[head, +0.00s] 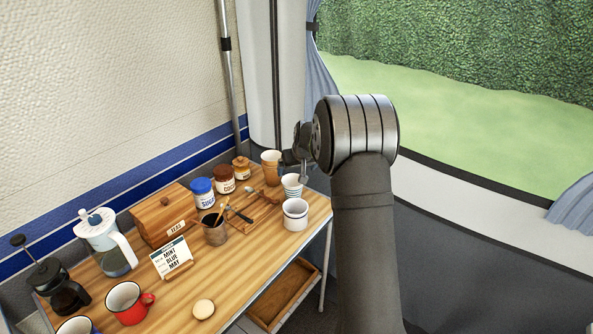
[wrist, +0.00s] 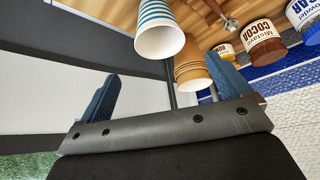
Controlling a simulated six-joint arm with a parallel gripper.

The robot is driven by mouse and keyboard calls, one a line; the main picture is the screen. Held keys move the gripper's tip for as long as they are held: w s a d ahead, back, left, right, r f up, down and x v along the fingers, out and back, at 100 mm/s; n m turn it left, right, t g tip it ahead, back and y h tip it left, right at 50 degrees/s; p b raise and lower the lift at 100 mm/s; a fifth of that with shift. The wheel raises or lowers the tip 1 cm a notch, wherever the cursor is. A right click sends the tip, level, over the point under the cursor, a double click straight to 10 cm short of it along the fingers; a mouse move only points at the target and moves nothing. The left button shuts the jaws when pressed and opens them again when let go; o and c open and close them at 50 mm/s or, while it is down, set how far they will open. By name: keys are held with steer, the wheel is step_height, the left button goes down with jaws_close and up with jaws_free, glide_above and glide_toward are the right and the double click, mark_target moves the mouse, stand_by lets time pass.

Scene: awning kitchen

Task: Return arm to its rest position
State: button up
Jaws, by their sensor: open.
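My gripper (wrist: 163,92) is open in the wrist view, with its two blue fingers wide apart and nothing held between them. A blue-and-white striped cup (wrist: 158,32) and tan cups (wrist: 190,68) show beyond the fingers; I cannot tell the exact gap to them. My gripper (head: 290,160) is mostly hidden there, near the tan cups (head: 270,162) and the striped cup (head: 292,186).
The wooden table (head: 245,262) holds a white mug (head: 295,215), a red mug (head: 124,303), jars (head: 202,193), a wooden box (head: 160,215), a sign card (head: 171,257) and a kettle (head: 103,240). The awning wall (head: 455,195) is behind my arm.

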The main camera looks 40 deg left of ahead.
mark_target(292, 183)
steer(key=x, duration=1.2)
steer(key=shift+f, duration=0.3)
step_height(292, 183, up, 3)
steer(key=shift+f, duration=0.1)
steer(key=shift+r, duration=0.45)
